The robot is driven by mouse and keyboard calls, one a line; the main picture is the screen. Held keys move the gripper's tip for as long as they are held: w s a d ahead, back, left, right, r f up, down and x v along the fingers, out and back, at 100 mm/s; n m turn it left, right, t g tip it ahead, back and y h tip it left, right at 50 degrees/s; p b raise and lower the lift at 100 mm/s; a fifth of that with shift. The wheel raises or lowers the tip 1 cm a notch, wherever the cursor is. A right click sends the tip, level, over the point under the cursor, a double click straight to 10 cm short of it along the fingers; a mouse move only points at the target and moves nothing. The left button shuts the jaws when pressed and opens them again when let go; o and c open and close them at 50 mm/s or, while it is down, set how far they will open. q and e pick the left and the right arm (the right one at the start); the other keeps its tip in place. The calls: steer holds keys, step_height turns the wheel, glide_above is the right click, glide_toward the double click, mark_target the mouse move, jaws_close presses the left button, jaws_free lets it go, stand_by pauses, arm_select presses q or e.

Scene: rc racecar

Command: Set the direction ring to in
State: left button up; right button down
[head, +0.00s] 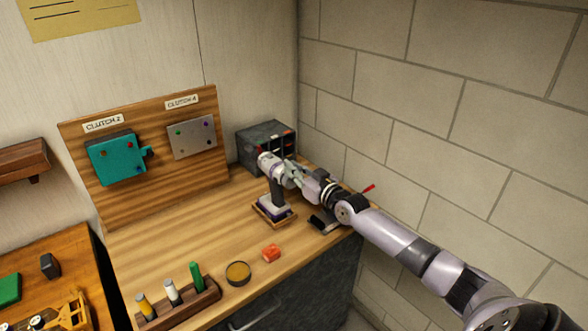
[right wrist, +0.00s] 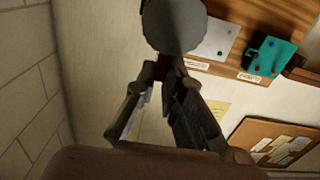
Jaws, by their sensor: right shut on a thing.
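A grey and white cordless driver (head: 276,189) with a dark handle stands upright on a small wooden base on the workbench. Its head points to the back left. My right gripper (head: 289,172) reaches in from the right and is shut on the upper part of the driver. The direction ring cannot be made out; the fingers cover that area. In the right wrist view, the fingers (right wrist: 166,88) come together just below a large round grey end (right wrist: 175,27) of the driver, which hides the fingertips. My left gripper is not in view.
A dark box (head: 262,140) stands behind the driver, by the brick wall. A wooden board (head: 150,203) with clutch plates stands at the back left.

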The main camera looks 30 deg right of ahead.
steer(key=shift+w+d+f+m+b, duration=0.1)
steer(key=shift+d+m+b, duration=0.3)
steer(key=shift+m+b, duration=0.6)
steer(key=shift+s+d+f+m+b, duration=0.15)
steer(key=shift+d+m+b, duration=0.3)
steer(key=shift+m+b, duration=0.6)
steer(key=shift+w+d+f+m+b, duration=0.15)
steer(key=shift+d+m+b, duration=0.25)
steer(key=shift+m+b, duration=0.6)
steer(key=c, duration=1.7)
jaws_free()
steer(key=s, duration=0.8)
steer(key=s+d, duration=0.1)
steer(key=s, duration=0.3)
steer(key=shift+r, duration=0.1)
